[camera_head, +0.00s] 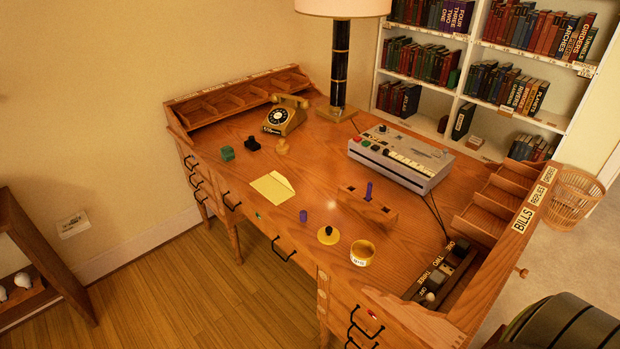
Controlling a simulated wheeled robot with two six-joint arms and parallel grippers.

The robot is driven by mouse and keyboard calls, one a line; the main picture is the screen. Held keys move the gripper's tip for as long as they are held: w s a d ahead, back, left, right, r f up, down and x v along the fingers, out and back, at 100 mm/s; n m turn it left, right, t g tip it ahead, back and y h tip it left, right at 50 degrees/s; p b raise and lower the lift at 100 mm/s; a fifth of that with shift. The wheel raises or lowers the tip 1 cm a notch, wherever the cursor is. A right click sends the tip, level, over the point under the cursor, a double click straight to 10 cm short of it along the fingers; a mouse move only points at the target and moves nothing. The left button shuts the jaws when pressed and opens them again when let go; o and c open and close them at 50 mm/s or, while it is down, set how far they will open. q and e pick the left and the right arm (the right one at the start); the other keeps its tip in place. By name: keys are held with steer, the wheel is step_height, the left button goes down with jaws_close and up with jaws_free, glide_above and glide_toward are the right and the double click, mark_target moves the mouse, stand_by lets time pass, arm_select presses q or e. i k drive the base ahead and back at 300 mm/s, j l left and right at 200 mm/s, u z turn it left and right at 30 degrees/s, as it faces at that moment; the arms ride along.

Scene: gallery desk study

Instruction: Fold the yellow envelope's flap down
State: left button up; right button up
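The yellow envelope (272,188) lies flat on the wooden desk, left of the middle and close to the front edge. A paler triangular flap (283,179) shows at its upper right side. I cannot tell from this distance whether the flap is raised or lies flat. Neither of my grippers shows in the head view, and nothing touches the envelope.
The desk (320,165) holds a telephone (284,115), a grey keyed machine (400,158), a wooden block with a purple peg (367,205), a yellow cup (362,252), a yellow knobbed disc (328,235) and a purple cylinder (303,216). Bare wood surrounds the envelope.

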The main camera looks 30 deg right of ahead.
mark_target(281, 178)
steer(key=i+z, duration=0.15)
steer(key=z, duration=0.3)
steer(key=i+j+z, duration=0.15)
steer(key=z, duration=0.3)
steer(key=i+j+z, duration=0.1)
steer(key=z, duration=0.35)
steer(key=i+j+z, duration=0.15)
steer(key=z, duration=0.3)
